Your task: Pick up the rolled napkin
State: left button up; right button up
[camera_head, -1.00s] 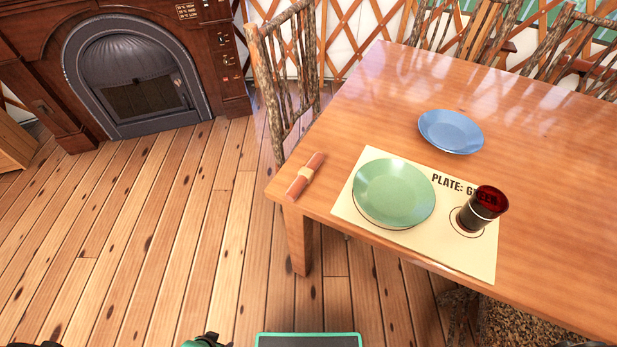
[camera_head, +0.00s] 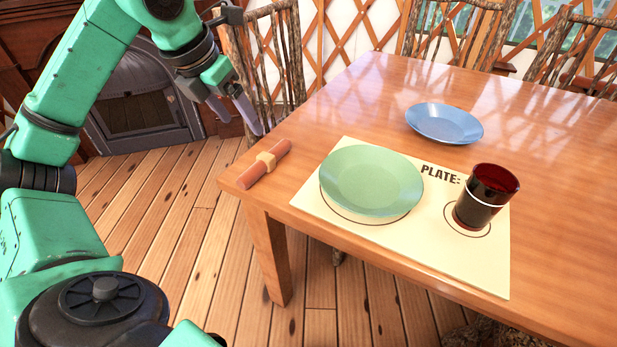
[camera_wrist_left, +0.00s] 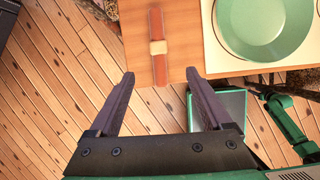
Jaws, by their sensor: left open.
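The rolled napkin (camera_head: 264,164) is a reddish-brown roll with a tan band around its middle. It lies near the left corner of the wooden table (camera_head: 330,103), left of the placemat. My left gripper (camera_head: 249,116) is above and behind the napkin in the head view, apart from it. In the left wrist view the napkin (camera_wrist_left: 157,47) lies beyond the fingertips and between their lines. The left gripper (camera_wrist_left: 160,76) is open with nothing between its fingers. My right gripper does not show clearly in any view.
A green plate (camera_head: 371,180) and a dark red glass (camera_head: 484,198) stand on the cream placemat (camera_head: 322,212). A blue plate (camera_head: 444,122) is farther back. A rustic chair (camera_head: 283,52) stands behind the table's left end. Floor left of the table is clear.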

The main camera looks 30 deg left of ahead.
pick_arm(q)
jog(key=b, duration=0.3)
send_near(264, 157)
jog(key=shift+w+a+f, duration=0.15)
jog(key=shift+f, duration=0.4)
jog(key=shift+w+a+f, duration=0.1)
jog(key=shift+a+f, duration=0.05)
jog(key=shift+f, duration=0.4)
jog(key=b+x, duration=0.1)
jog(key=x, duration=0.7)
jog(key=shift+w+d+b, duration=0.2)
jog(key=shift+b, duration=0.2)
jog(key=shift+r, duration=0.15)
jog(key=shift+c, duration=0.6)
grip_shut()
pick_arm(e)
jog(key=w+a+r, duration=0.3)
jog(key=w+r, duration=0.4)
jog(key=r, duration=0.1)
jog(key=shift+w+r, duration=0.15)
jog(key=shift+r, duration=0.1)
pick_arm(q)
jog(key=shift+r, duration=0.1)
